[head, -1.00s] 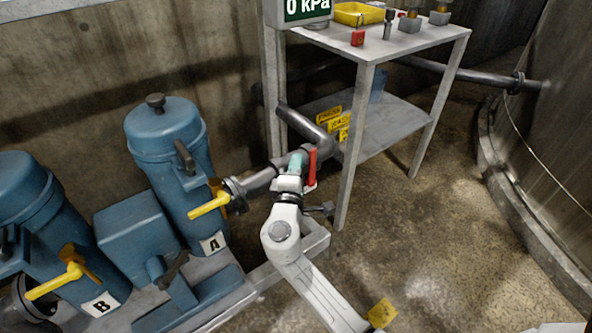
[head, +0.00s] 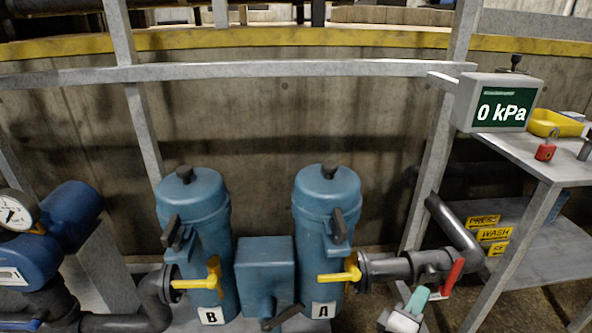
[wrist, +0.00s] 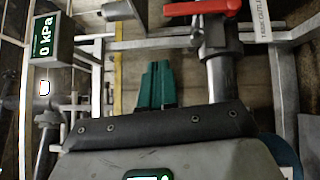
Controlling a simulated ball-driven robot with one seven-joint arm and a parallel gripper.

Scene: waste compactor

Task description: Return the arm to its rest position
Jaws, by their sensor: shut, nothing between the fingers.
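My gripper (head: 417,299) shows at the bottom edge of the head view, right of filter A, with its teal fingers closed and empty. The rest of my arm is below the frame. In the wrist view the teal fingers (wrist: 157,86) lie together with nothing between them. A red valve handle (head: 452,277) on the grey pipe is just right of my gripper. The same red handle (wrist: 203,8) shows at the top of the wrist view; whether the fingers touch it I cannot tell, but a gap shows in the picture.
Blue filters A (head: 327,215) and B (head: 193,210) stand left of my gripper with yellow handles. A display (head: 500,104) reads 0 kPa. A metal table (head: 557,168) on the right holds a yellow tray (head: 553,122) and a red padlock (head: 546,150). A pressure gauge (head: 14,213) is far left.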

